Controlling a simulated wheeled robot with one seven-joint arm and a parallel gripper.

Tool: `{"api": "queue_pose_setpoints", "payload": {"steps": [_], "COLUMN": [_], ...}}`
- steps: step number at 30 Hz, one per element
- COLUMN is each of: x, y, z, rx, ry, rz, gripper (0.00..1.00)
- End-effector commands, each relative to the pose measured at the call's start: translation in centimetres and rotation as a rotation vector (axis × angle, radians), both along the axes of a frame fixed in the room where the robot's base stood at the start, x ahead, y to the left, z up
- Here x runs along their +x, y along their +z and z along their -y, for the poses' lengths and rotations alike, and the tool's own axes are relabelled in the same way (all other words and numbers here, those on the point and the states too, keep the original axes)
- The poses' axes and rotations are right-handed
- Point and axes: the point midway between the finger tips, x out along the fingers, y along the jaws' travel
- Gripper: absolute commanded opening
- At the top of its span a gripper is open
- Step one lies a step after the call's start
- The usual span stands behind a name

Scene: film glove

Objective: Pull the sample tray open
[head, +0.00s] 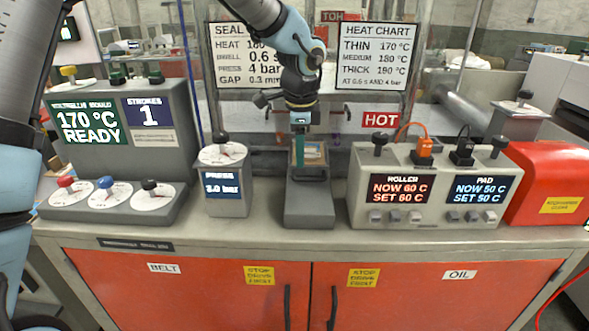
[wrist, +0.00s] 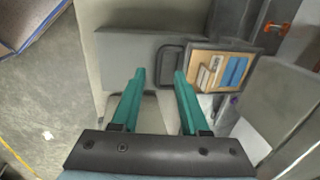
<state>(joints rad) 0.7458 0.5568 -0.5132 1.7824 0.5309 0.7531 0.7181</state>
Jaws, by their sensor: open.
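The sample tray, with a light wooden bed and blue and white samples, shows in the wrist view (wrist: 252,57) and partly behind my gripper in the head view (head: 321,153). It sits at the back of a grey block (head: 309,207) in the middle of the bench. A dark loop handle (wrist: 171,66) stands at the tray's near side in the wrist view. My gripper (wrist: 159,76) is open and empty, its teal fingertips pointing down just short of the handle in the picture. In the head view my gripper (head: 299,160) hangs over the block; contact cannot be told.
A press dial box (head: 223,190) stands left of the block, and a roller and pad control box (head: 431,190) stands close on its right. A HOT sign (head: 381,120) hangs behind. Red cabinet doors (head: 190,290) lie below the bench edge. Bench in front of the block is narrow.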

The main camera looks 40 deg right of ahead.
Motion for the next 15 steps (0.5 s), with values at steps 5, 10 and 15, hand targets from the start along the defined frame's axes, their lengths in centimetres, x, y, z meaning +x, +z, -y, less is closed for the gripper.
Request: {"api": "queue_pose_setpoints", "payload": {"steps": [5, 10, 15], "x": [0.4, 0.8, 1.0], "y": [-3.3, -5.5, -6.5], "z": [0.4, 0.7, 0.8], "rx": [0.002, 0.001, 0.000], "ry": [0.000, 0.001, 0.002], "rz": [-0.002, -0.002, 0.000], "gripper": [0.45, 0.45, 0.45]}}
